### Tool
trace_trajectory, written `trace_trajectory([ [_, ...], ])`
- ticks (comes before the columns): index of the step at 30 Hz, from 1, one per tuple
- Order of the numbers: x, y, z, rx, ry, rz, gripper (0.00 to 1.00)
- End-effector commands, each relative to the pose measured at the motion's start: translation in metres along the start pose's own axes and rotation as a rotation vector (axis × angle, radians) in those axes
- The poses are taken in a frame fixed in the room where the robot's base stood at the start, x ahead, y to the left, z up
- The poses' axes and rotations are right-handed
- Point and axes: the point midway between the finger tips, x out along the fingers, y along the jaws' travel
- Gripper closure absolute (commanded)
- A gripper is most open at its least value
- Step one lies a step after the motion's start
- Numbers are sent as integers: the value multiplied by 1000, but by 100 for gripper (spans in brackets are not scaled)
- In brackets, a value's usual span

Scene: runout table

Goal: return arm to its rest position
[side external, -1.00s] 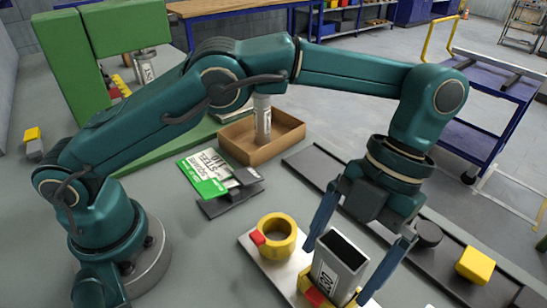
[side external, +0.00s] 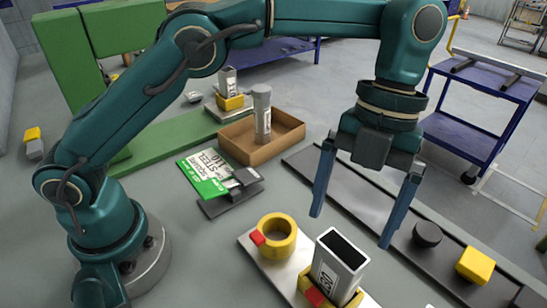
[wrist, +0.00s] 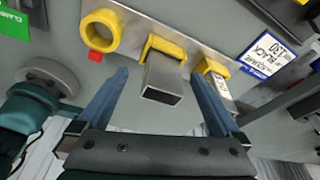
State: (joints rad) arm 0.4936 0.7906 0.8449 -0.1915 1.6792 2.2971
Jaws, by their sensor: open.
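My gripper (side external: 352,228) is open and empty in the side view. Its two blue fingers point down and are spread wide, above and behind a grey rectangular tube (side external: 338,262). The tube stands upright in a yellow holder with a red block, on a light metal plate (side external: 290,270). In the wrist view the fingers of my gripper (wrist: 165,95) lie to either side of the tube (wrist: 163,80), which is apart from both. My teal arm is raised above the table.
A yellow ring (side external: 277,236) stands on the same plate. A brown tray (side external: 247,150) holds a grey cylinder (side external: 262,112). A green-white card (side external: 203,173) lies nearby. A dark rail (side external: 440,252) carries a black knob (side external: 427,234) and a yellow block (side external: 475,265). A blue cart (side external: 485,95) stands behind.

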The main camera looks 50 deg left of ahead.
Motion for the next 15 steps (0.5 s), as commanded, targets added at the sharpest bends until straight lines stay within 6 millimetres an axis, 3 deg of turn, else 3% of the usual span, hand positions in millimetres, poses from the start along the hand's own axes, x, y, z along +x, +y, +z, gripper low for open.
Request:
trace_trajectory([
  [1,-14,9,2,-122,-28,-28,0],
  [6,-43,42,7,-569,-102,-129,0],
  [15,-68,109,-2,-1339,-165,-370,0],
])
